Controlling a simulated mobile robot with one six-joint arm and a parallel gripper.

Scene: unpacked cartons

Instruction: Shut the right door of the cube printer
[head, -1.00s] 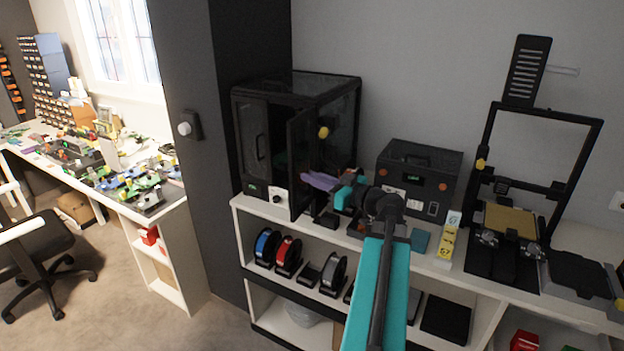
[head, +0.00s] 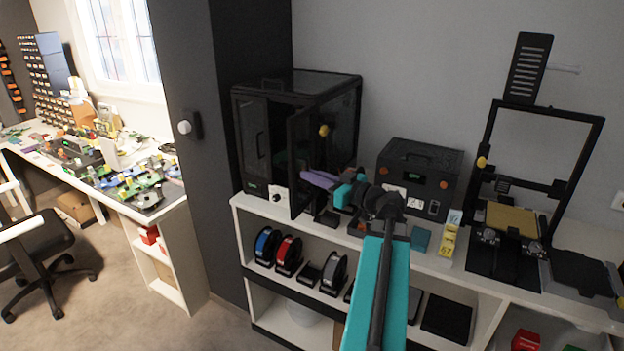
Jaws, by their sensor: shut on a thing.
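The black cube printer (head: 310,82) stands at the left end of the white shelf top. Its left door (head: 254,147) lies flat in the front. Its right door (head: 293,165) stands open, swung out toward me, with its free edge nearest. My gripper (head: 306,176), with purple fingers, reaches in from the right at about the door's mid height. It is shut on the right door; the fingertips are small here and the exact grip is hard to make out. A yellow knob (head: 324,130) shows above the fingers.
A black toolbox-like case (head: 419,178) stands right of the printer, behind my arm. Further right is an open-frame printer (head: 545,118). A small white box with a dial (head: 278,194) sits at the printer's front.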

